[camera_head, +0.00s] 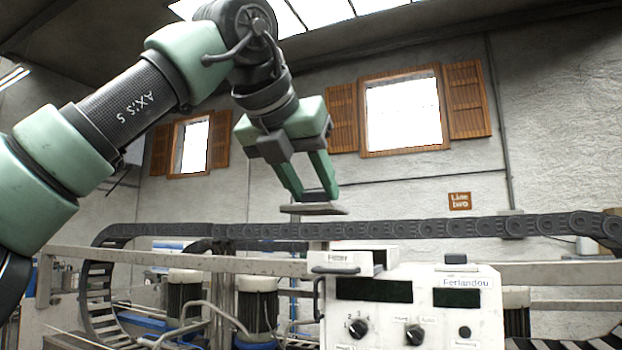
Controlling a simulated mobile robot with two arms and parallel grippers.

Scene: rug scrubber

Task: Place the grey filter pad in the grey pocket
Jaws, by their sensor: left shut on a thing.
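My left gripper (314,196) comes in from the upper left and points down, its green fingers shut on the grey filter pad (316,209). The pad is a thin flat plate held roughly level in the air, above and slightly left of the white control box. A small white housing (340,259) with a label, too small to read surely, and a handle stands at the box's top left. A dark gap shows at its right side. I cannot tell whether this is the grey pocket; the inside is hidden from this low angle. My right gripper is not in view.
The white control box (410,312) has dark displays, knobs and a "Ferlandou" label. A black cable chain (440,228) runs across behind it. A grey rail (180,260) and motors (257,303) lie to the left. The air above the box is clear.

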